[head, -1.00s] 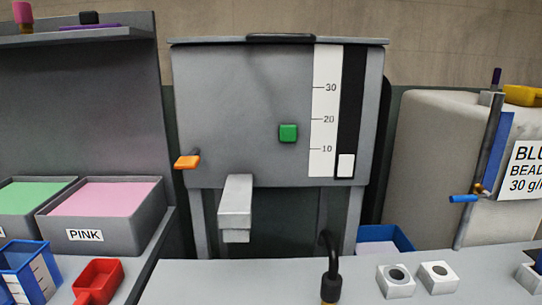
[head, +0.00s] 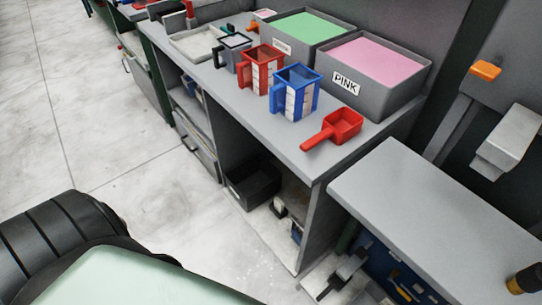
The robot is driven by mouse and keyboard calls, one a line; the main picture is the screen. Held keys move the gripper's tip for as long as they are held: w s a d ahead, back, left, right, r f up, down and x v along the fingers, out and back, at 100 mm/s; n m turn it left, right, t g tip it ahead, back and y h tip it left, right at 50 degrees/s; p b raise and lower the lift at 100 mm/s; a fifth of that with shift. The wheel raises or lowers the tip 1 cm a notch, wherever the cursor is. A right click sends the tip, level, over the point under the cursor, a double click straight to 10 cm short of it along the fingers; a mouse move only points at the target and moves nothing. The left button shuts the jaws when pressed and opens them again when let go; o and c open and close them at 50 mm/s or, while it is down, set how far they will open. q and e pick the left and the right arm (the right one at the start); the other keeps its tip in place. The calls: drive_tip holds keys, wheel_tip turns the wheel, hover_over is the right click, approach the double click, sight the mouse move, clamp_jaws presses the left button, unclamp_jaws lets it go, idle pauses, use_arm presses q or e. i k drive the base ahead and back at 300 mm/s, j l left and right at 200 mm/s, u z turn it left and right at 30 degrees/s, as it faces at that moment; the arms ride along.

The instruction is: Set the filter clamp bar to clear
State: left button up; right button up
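I cannot identify a filter clamp bar in the head view. Part of a grey machine shows at the right edge, with an orange knob (head: 485,71) and a light grey spout-like block (head: 508,138) below it. The rest of that machine is cut off by the frame. Neither of my grippers can be made out; a black rounded part and a pale panel of my own body fill the lower left.
A grey counter (head: 240,105) holds a pink-filled bin (head: 375,62), a green-filled bin (head: 308,27), red and blue measuring cups (head: 297,92) and a red scoop (head: 340,128). A nearer grey worktop (head: 430,215) stands at right. Pale floor (head: 90,120) is open at left.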

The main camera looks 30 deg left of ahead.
sight(294, 218)
drive_tip(key=u, duration=0.7)
